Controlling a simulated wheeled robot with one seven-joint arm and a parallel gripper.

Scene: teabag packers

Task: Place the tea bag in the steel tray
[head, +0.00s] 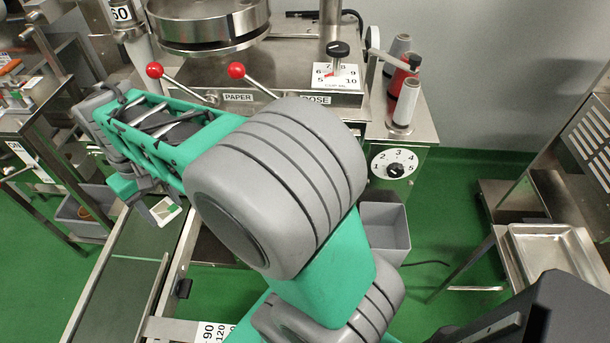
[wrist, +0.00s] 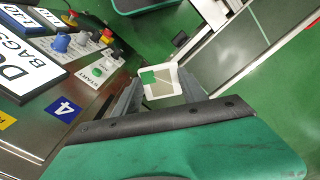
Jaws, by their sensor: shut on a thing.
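The tea bag is a small pale square with a white border and a green corner. It shows at the left of the head view (head: 166,211) and between my fingers in the wrist view (wrist: 162,90). My gripper (wrist: 159,95) is shut on it and holds it up near the conveyor's far end. In the head view my gripper (head: 150,207) is partly hidden by my own wrist. The steel tray (head: 548,228) is shallow, rectangular and shiny. It sits on a low stand at the right of the head view, far from my gripper, its lower part hidden.
The dark green conveyor (head: 125,262) runs along the lower left. The packing machine (head: 285,85) has red-knobbed levers, a dial and thread spools. A grey bin (head: 386,232) stands below it, another bin (head: 88,212) at left. Green floor shows between machine and tray stand.

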